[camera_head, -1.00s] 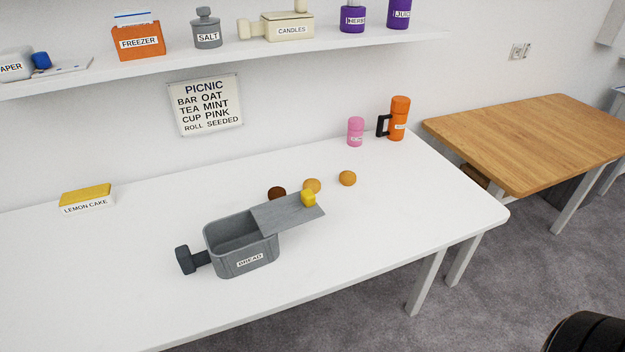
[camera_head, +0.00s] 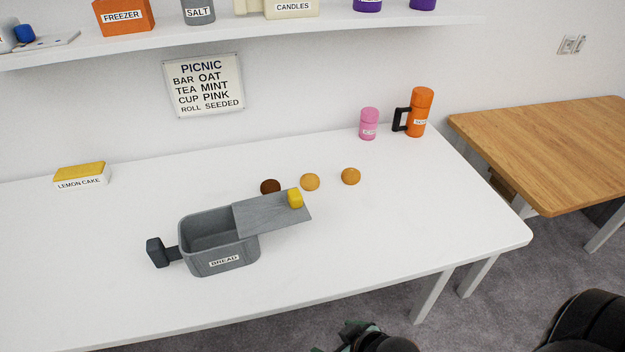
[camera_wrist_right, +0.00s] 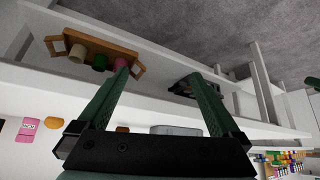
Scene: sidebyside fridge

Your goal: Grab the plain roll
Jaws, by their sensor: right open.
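Three rolls lie in a row on the white table behind the bread bin: a dark brown roll (camera_head: 270,186), a golden roll (camera_head: 310,182) and another golden roll (camera_head: 350,176) farther right. I cannot tell from their surfaces which is plain. My right gripper (camera_wrist_right: 160,78) is open, its two green fingers spread with nothing between them in the right wrist view. In the head view only part of it (camera_head: 360,332) shows at the bottom edge, in front of the table and well short of the rolls. My left gripper is not in view.
A pink cup (camera_head: 369,124) and orange flask (camera_head: 420,112) stand behind right. The table's right front is clear. A shelf (camera_head: 240,38) overhangs the back.

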